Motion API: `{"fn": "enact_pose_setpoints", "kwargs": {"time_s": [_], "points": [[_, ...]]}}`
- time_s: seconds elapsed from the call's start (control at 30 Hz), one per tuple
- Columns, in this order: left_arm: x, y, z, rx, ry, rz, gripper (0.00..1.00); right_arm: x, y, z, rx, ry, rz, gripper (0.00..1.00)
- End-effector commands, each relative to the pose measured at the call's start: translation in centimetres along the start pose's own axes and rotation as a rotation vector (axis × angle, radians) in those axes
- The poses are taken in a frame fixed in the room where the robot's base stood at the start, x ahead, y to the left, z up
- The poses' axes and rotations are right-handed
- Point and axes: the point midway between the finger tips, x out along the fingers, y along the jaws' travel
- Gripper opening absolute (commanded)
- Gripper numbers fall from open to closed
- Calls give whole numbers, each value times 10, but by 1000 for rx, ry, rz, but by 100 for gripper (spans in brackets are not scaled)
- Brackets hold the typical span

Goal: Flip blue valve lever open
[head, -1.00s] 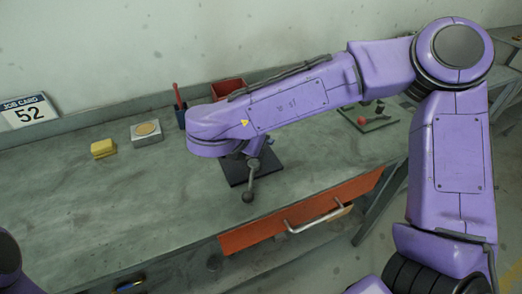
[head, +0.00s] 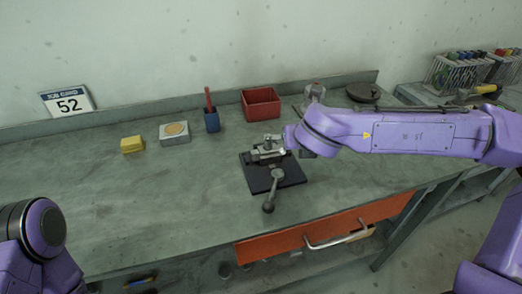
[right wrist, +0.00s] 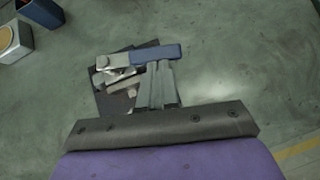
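The valve sits on a dark square base plate (head: 292,174) on the workbench. Its grey metal body (head: 265,152) is partly covered by my right arm in the head view. A grey arm with a ball end (head: 269,207) points toward the bench's front edge. In the right wrist view the blue lever (right wrist: 158,53) lies crosswise, joined at its left to a silver fitting (right wrist: 111,66). My right gripper (right wrist: 160,66) has its grey fingers close together, with tips at the lever's near side; contact is unclear. My left gripper is out of view; only its arm shows.
A yellow block (head: 132,144), a grey block with a tan disc (head: 174,133), a blue cup (head: 211,121) and a red bin (head: 261,104) stand behind the valve. An orange drawer (head: 275,245) with a handle is in front below. The bench left of the valve is clear.

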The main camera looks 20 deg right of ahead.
Motion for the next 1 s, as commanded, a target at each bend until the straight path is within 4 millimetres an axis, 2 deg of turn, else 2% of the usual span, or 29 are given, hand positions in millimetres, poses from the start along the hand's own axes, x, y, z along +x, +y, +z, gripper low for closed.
{"fn": "enact_pose_setpoints", "kwargs": {"time_s": [0.43,0.73,0.87,1.0], "points": [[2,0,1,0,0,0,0,4,16,3,0,1,-1,0],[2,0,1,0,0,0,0,4,16,2,1,2,-1,0],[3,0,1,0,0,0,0,-2,19,-3,-2,1,2,0],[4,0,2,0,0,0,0,-17,25,-17,-10,-1,9,0]]}}
